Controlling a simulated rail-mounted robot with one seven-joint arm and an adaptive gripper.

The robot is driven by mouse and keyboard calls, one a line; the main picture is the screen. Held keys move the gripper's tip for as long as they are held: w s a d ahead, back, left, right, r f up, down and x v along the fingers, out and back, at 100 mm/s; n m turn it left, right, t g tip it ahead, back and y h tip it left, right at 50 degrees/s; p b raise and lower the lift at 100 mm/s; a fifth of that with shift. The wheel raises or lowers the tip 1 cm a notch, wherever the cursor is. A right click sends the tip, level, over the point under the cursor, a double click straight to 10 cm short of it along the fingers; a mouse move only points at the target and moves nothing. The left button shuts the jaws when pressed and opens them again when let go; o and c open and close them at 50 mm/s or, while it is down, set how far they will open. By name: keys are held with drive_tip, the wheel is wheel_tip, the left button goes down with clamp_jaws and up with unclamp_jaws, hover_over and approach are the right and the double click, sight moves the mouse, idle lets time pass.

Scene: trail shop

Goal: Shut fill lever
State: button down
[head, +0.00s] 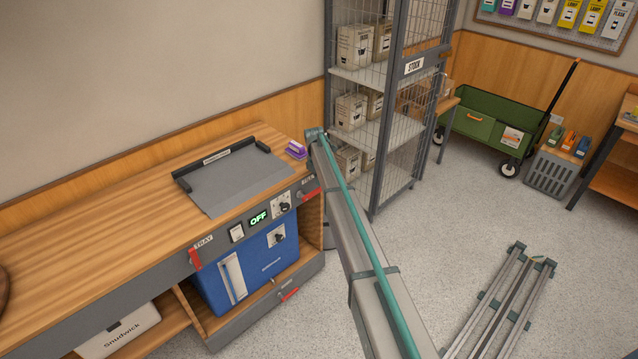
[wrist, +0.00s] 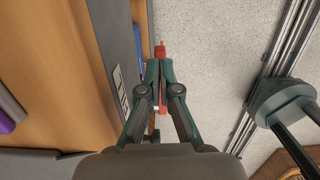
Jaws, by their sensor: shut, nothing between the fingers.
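Three red levers show on the counter's grey front in the head view. One is by the TRAY label (head: 194,259), one at the right end (head: 310,194) under a label I cannot read clearly, and one low down (head: 289,294). No readable label says "fill", so I cannot tell which is the fill lever. In the wrist view my gripper (wrist: 159,62) is shut and empty. A red lever (wrist: 161,49) shows just past and behind its fingertips, beside the labelled front. I cannot tell whether they touch. My gripper is hidden in the head view.
A grey panel (head: 235,178) and purple item (head: 296,150) lie on top. A mesh stock cage (head: 385,100) stands behind my arm. Floor at right is partly open.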

wheel_tip(320, 180, up, 3)
drive_tip(key=shift+f+p, duration=0.2)
drive_tip(key=shift+p, duration=0.1)
drive_tip(key=w+d+r+b, duration=0.3)
drive_tip(key=w+d+r, duration=0.1)
drive_tip(key=d+r, duration=0.1)
drive_tip(key=shift+w+d+r, duration=0.15)
drive_tip(key=shift+d+r, duration=0.05)
drive_tip(key=shift+r, duration=0.55)
